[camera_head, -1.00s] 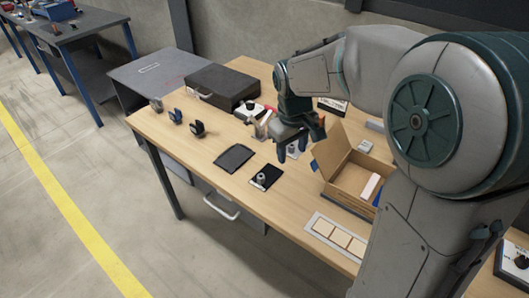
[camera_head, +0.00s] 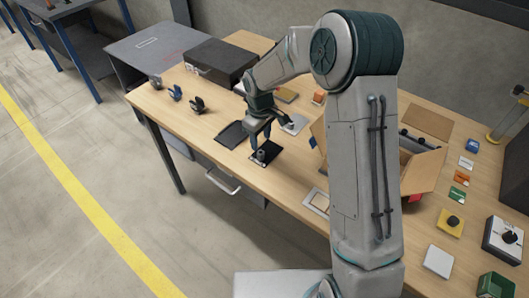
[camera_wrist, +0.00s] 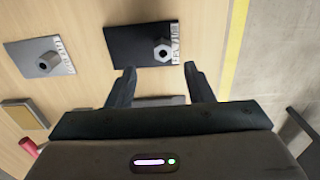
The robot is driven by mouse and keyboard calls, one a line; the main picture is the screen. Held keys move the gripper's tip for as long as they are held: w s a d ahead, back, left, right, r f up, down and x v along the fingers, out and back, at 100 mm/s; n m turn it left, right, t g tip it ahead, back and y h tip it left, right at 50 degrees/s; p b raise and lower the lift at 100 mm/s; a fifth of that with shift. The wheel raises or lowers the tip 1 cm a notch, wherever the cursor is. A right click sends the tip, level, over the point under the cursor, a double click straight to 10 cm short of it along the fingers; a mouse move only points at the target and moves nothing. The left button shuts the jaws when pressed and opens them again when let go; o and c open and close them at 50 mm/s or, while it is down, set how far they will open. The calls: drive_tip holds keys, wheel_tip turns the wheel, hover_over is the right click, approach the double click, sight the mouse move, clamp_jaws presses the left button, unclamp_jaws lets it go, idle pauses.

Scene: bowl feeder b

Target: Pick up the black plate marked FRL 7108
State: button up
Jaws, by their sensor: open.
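The black plate (camera_head: 272,147) lies flat on the wooden table, with a grey hex-shaped knob standing on it. In the wrist view the black plate (camera_wrist: 130,42) is at the top middle, with the knob toward its right side. White lettering runs along its right edge, too small to read surely. My gripper (camera_head: 261,140) is open and empty above the plate, pointing down. In the wrist view my gripper (camera_wrist: 160,70) has its two fingertips apart, just below the plate's near edge in the picture. I see no contact.
A grey plate (camera_wrist: 25,52) with a similar knob and a label lies left of the black plate in the wrist view. A dark flat tray (camera_head: 230,135) lies close by on the table. An open cardboard box (camera_head: 424,165) stands to the right, partly behind my arm.

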sight(261, 152)
drive_tip(key=shift+s+f+p, duration=0.15)
drive_tip(key=shift+f+p, duration=0.25)
drive_tip(key=shift+f, duration=1.15)
drive_tip(key=shift+s+f+p, duration=0.1)
drive_tip(key=shift+f+p, duration=0.3)
drive_tip(key=shift+f, duration=1.1)
drive_tip(key=shift+c, duration=0.4)
clamp_jaws()
